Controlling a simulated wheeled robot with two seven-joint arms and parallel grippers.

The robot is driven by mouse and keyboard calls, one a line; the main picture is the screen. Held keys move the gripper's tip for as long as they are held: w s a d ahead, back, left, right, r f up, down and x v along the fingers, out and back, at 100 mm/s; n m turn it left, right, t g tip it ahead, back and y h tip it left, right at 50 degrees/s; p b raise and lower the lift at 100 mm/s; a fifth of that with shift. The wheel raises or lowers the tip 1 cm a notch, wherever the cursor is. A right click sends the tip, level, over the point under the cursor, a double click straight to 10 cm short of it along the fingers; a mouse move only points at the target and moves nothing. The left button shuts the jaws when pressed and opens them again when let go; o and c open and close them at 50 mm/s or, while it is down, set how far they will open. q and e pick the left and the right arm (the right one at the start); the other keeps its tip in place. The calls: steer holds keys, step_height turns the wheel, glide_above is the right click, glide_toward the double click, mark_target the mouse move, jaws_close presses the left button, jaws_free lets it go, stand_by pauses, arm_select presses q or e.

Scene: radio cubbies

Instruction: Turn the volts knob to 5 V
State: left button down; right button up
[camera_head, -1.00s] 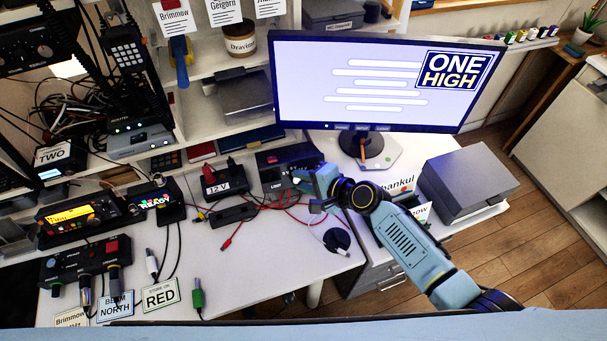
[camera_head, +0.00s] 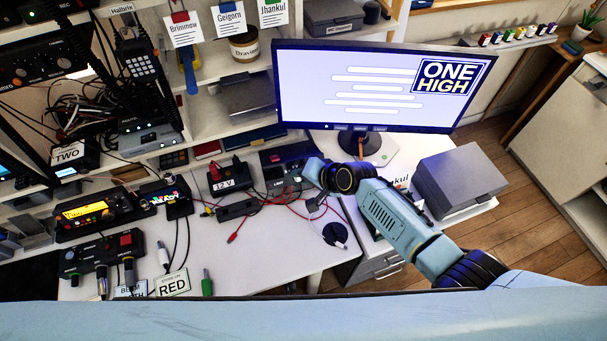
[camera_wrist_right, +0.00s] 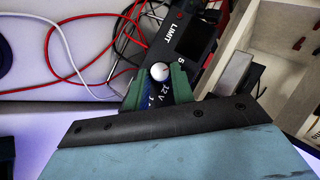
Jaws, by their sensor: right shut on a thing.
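The power supply (camera_head: 272,158) is a dark box at the back of the desk, below the monitor. In the right wrist view its dark face (camera_wrist_right: 186,38) carries the words LIMIT, a 5 and 12 V. A round white-topped knob (camera_wrist_right: 160,71) sits between the green fingers of my right gripper (camera_wrist_right: 157,80), which is shut on it. The 12 V marking lies between the fingers, below the knob; the 5 is beyond the right finger. The knob's pointer cannot be made out. In the head view my right wrist hides part of the supply. My left gripper is not in view.
Red and black leads (camera_head: 262,208) spread over the desk beside the supply. A box labelled 12 V (camera_head: 227,184) stands to its left. The monitor (camera_head: 375,88) rises close behind my right arm. A grey case (camera_head: 460,180) stands to the right.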

stand_by(0.3)
steer(key=o, duration=1)
steer(key=p+v, duration=0.3)
steer(key=v, duration=1)
steer(key=shift+s+d+r, duration=0.15)
